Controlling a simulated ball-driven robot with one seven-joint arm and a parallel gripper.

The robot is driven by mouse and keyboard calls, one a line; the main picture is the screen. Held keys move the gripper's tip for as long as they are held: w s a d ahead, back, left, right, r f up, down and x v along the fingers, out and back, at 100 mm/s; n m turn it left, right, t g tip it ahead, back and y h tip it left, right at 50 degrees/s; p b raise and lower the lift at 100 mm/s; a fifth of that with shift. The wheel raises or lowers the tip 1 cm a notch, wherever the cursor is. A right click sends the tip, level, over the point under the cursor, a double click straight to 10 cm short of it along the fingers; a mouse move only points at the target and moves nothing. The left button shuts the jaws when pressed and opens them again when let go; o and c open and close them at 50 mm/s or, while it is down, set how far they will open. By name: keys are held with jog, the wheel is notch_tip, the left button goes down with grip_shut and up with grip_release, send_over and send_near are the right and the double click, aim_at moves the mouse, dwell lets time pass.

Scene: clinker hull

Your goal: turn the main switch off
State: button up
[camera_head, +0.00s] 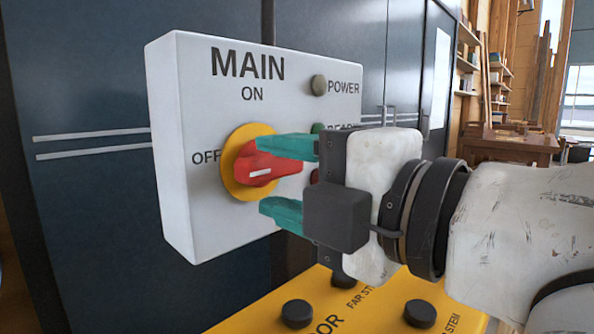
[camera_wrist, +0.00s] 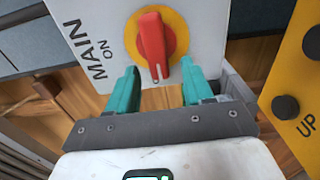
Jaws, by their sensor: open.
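The main switch (camera_head: 262,166) is a red knob on a yellow disc, on the front of a white box (camera_head: 215,95) marked MAIN, ON and OFF. The white mark on the knob points left, towards OFF. In the wrist view the red knob (camera_wrist: 152,42) lies just beyond the fingertips, with its marked end towards me. My gripper (camera_head: 263,178) is open, with one teal finger above the knob and one below. The fingers look apart from the knob in the wrist view. The upper finger hides a part of the knob in the head view.
A yellow panel (camera_head: 375,312) with black buttons lies below the box. A POWER lamp (camera_head: 319,85) is on the box's right, and the lamps below it are partly hidden by my gripper. Dark cabinets (camera_head: 75,90) stand behind. A wooden bench (camera_head: 508,146) is far right.

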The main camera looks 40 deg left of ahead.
jog(key=d, duration=0.8)
jog(key=shift+s, duration=0.3)
jog(key=shift+d, duration=0.1)
